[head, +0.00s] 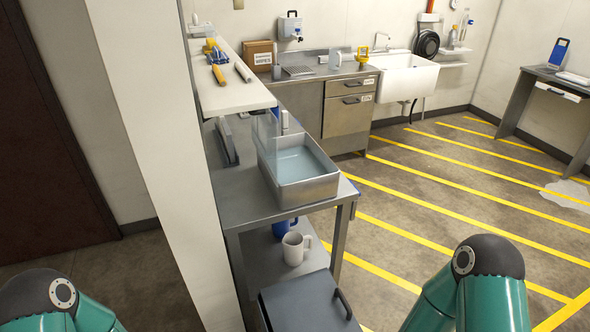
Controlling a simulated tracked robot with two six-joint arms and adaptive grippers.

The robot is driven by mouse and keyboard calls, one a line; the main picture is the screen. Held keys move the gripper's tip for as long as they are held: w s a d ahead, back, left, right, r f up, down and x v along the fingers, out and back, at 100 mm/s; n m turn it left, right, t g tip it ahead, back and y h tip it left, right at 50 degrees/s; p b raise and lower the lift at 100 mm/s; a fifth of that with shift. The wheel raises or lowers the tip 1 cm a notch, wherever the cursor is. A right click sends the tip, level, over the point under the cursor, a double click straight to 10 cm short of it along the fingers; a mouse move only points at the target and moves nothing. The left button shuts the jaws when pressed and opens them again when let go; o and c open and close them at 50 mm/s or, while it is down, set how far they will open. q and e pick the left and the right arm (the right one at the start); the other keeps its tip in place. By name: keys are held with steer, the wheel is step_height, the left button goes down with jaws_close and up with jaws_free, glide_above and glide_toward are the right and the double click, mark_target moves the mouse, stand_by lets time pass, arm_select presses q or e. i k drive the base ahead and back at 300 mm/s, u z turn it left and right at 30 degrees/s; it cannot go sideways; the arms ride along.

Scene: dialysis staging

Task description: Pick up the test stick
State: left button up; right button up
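I cannot make out for certain which thing is the test stick. Two small stick-like things lie on the white upper shelf (225,98) at the upper left: a yellow-tipped one (218,74) and a pale one (243,72). A blue and yellow item (212,49) lies just behind them. Only teal and black links of my two arms show, at the bottom left and bottom right corners. Neither gripper is in view, so I cannot see whether they hold anything.
A metal basin of water (318,190) stands on a steel table (240,205) below the shelf. A white mug (296,249) and blue jug stand on its lower shelf. A pale wall edge (165,150) stands left. Yellow-striped floor (440,190) on the right is mostly clear.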

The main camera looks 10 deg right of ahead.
mark_target(285, 120)
steer(key=u, duration=0.7)
steer(key=i, duration=0.15)
steer(key=z, duration=3)
steer(key=i, duration=3.25)
steer(key=u, duration=0.7)
